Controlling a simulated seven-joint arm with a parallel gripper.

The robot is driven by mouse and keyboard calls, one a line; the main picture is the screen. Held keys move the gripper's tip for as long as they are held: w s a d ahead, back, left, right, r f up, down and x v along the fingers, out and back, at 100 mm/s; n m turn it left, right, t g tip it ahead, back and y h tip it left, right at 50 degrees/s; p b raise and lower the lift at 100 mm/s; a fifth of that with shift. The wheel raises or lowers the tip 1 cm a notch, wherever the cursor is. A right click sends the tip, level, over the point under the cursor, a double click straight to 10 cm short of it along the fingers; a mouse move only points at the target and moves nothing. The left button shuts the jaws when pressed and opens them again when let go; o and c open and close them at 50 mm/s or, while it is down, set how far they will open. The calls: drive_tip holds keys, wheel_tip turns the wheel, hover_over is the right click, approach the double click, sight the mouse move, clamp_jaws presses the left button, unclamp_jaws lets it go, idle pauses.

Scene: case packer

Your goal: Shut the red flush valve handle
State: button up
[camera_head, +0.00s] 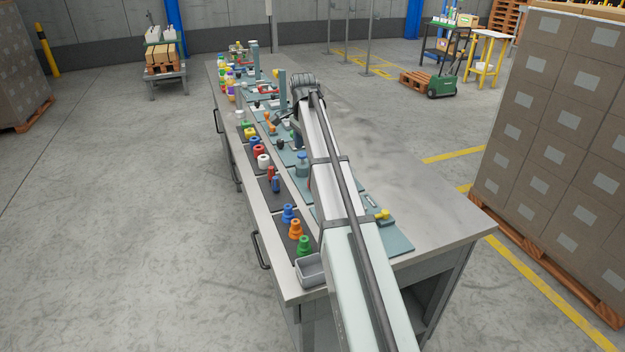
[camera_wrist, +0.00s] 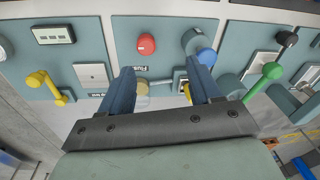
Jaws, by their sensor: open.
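A red round knob (camera_wrist: 146,44) sits on a blue-grey panel in the wrist view. A small white label (camera_wrist: 141,68) beside it seems to begin with "Flus", partly cut off by my gripper. My gripper (camera_wrist: 160,68) is open and empty, its two blue fingers apart. The left fingertip is just below the label and the right one overlaps a blue-ended grey cylinder (camera_wrist: 192,42). The red knob is above the gap between the fingers in the picture, apart from both.
A yellow handle (camera_wrist: 48,88) and a green lever (camera_wrist: 262,78) sit on neighbouring panels. In the head view the long bench (camera_head: 420,215) carries several fixtures and coloured parts, with a grey bin (camera_head: 310,270) at its near end. Its right side is bare.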

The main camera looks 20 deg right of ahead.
drive_tip(key=shift+m+g, duration=0.3)
drive_tip(key=shift+m, duration=0.1)
drive_tip(key=f, duration=0.4)
drive_tip(key=s+d+f, duration=0.1)
drive_tip(key=f, duration=0.3)
drive_tip(key=d+f, duration=0.1)
drive_tip(key=f, duration=0.3)
drive_tip(key=shift+s+f, duration=0.15)
drive_tip(key=shift+s, duration=0.05)
drive_tip(key=shift+c, duration=0.3)
drive_tip(key=c, duration=1)
drive_tip(key=shift+d, duration=0.1)
